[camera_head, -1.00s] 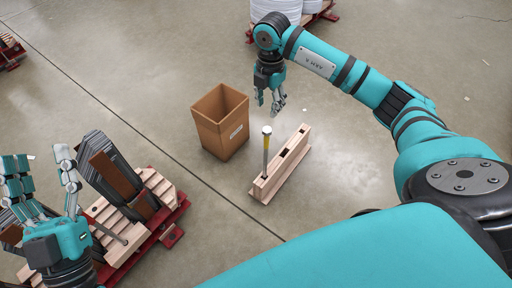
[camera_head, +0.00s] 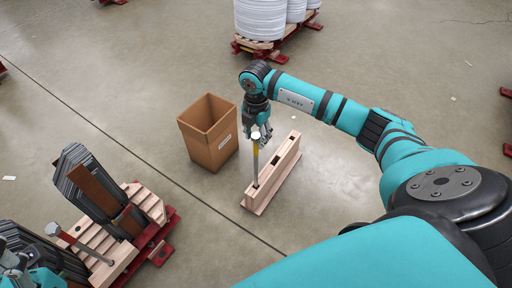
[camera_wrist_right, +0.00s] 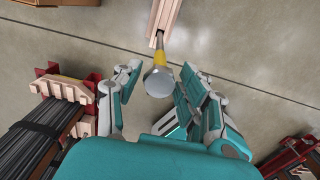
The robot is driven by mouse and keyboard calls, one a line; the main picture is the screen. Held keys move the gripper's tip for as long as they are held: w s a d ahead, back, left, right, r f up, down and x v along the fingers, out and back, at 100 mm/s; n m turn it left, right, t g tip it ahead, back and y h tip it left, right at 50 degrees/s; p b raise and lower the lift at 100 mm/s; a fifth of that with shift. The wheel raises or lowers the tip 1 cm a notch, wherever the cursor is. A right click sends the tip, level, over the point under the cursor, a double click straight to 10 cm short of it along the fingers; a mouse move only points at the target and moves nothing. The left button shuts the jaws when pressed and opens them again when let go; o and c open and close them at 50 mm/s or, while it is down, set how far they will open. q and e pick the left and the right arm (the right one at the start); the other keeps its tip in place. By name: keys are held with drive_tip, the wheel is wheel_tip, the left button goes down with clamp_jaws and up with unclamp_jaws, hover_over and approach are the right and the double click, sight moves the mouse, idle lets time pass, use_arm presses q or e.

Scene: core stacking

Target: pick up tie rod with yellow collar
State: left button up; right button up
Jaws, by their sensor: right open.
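The tie rod with the yellow collar (camera_head: 256,162) stands upright in one end of a pale wooden rack (camera_head: 285,178). It has a round pale head, with the yellow collar just below. In the right wrist view, its head (camera_wrist_right: 158,82) lies between the spread fingers. My right gripper (camera_head: 258,132) is open around the top of the rod, with no clear contact on either side. It also shows in the wrist view (camera_wrist_right: 157,88). My left gripper (camera_head: 14,262) is partly cut off at the lower left corner, and its fingers are unclear.
An open cardboard box (camera_head: 209,139) stands left of the rack. At the left, a red pallet (camera_head: 160,243) bears wooden holders, dark stacked sheets (camera_head: 88,190) and another rod (camera_head: 82,245) lying aslant. A pallet with white rolls (camera_head: 262,20) stands behind. The floor right of the rack is clear.

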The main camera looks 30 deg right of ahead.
sight(256, 146)
wheel_tip(256, 146, down, 5)
drive_tip(key=shift+f+b, duration=0.15)
drive_tip(key=shift+b, duration=0.9)
drive_tip(key=shift+f, duration=0.15)
clamp_jaws()
